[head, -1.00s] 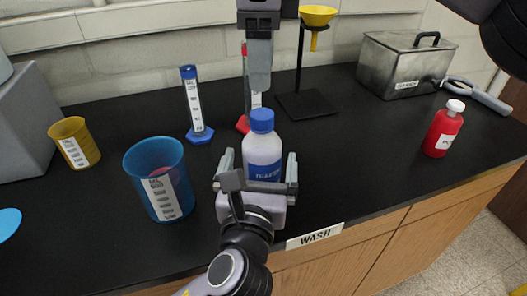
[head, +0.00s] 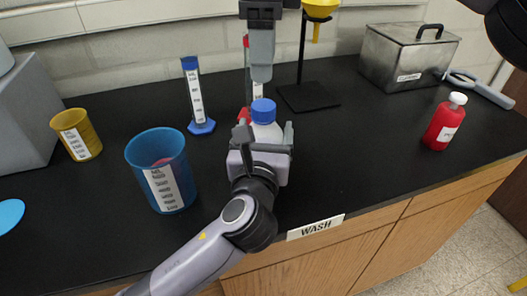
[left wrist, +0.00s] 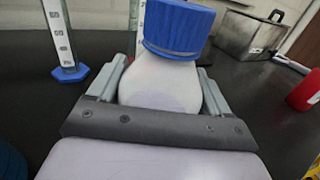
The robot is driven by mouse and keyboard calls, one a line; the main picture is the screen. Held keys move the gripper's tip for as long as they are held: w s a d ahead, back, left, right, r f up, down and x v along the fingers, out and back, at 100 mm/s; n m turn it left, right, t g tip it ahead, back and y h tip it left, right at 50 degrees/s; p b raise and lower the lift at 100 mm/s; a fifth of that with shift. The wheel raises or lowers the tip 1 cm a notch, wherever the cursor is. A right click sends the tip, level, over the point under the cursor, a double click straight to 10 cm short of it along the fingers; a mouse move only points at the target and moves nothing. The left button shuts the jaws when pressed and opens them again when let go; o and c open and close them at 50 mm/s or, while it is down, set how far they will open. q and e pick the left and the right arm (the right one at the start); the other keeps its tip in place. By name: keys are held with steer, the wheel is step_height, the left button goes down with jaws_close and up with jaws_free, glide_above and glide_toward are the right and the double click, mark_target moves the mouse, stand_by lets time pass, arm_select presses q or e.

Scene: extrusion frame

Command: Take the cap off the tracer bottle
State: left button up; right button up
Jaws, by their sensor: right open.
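A white bottle with a blue cap (head: 263,111) stands on the black bench; its label is hidden now. The cap also shows close up in the left wrist view (left wrist: 180,27), seated on the bottle (left wrist: 160,86). My left gripper (head: 266,124) is around the bottle from the front, one finger on each side; I cannot tell whether the fingers press on it. My right gripper (head: 262,76) points down from the top, open, above and slightly behind the cap, apart from it. It is seen edge-on, so its fingers overlap.
A blue beaker (head: 160,172), yellow beaker (head: 77,134) and blue-based cylinder (head: 195,95) stand left. A red-based cylinder is partly hidden behind the bottle. A funnel stand (head: 309,97), metal box (head: 408,60), tongs (head: 480,88) and red bottle (head: 443,124) are right. Bench between is clear.

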mark_target(263, 105)
arm_select(q)
jaws_close()
arm_select(e)
steer(key=m, duration=1.2)
steer(key=shift+m, duration=0.3)
steer(key=m, duration=0.4)
steer(key=shift+m, duration=0.3)
steer(key=m, duration=0.4)
steer(key=shift+m, duration=0.3)
steer(key=m, duration=0.4)
steer(key=shift+m, duration=0.3)
steer(key=m, duration=0.4)
steer(key=shift+m, duration=0.3)
steer(key=m, duration=0.4)
steer(key=shift+m, duration=0.4)
steer(key=shift+f, duration=4)
